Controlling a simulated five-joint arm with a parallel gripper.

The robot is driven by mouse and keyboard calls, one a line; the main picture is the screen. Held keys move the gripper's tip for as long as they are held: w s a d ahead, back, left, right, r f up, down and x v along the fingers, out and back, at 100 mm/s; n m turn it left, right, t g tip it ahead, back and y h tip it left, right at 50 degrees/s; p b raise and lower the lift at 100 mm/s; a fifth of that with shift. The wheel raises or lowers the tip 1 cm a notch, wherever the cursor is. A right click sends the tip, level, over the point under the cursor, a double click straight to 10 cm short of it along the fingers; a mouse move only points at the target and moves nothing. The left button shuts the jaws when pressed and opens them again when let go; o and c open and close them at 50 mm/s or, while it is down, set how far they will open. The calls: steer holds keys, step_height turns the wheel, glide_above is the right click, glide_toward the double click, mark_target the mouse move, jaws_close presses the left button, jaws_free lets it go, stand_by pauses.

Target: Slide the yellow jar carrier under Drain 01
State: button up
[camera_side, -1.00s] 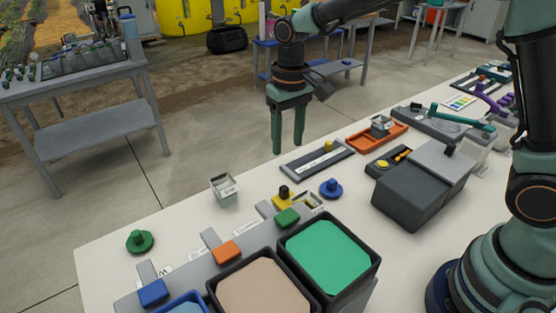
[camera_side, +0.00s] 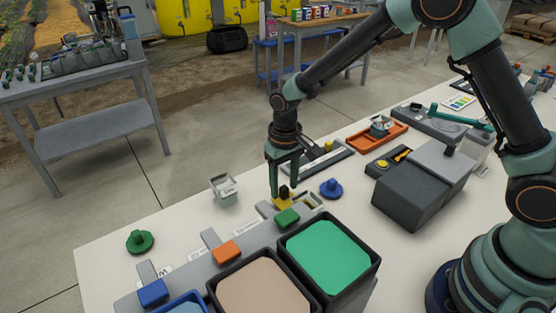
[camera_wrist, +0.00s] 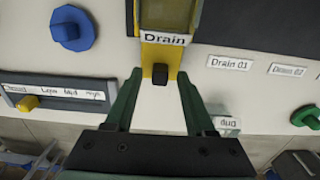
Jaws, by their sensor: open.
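The yellow jar carrier (camera_side: 279,203) lies on the bench beside the grey rail, near the green block. Its black knob (camera_side: 284,191) stands up at its near end, and the knob also shows in the wrist view (camera_wrist: 160,74). In the wrist view a white label reading "Drain" (camera_wrist: 165,37) crosses the carrier. My gripper (camera_side: 281,192) is open, with its fingers pointing down around the knob. In the wrist view its fingertips (camera_wrist: 159,77) lie on both sides of the knob, with gaps. The Drain 01 label (camera_wrist: 229,63) lies right of the carrier, with the Drain 02 label (camera_wrist: 288,70) further right.
A blue knob (camera_side: 331,188) stands right of the carrier, a small pale jar (camera_side: 224,188) left of it. A green knob (camera_side: 140,241) is further left. Orange (camera_side: 227,251) and blue (camera_side: 153,292) blocks line the rail. The green-topped bin (camera_side: 328,258) stands in front.

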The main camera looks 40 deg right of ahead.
steer(key=shift+f, duration=0.15)
jaws_close()
stand_by(1.4)
steer(key=shift+a, duration=0.1)
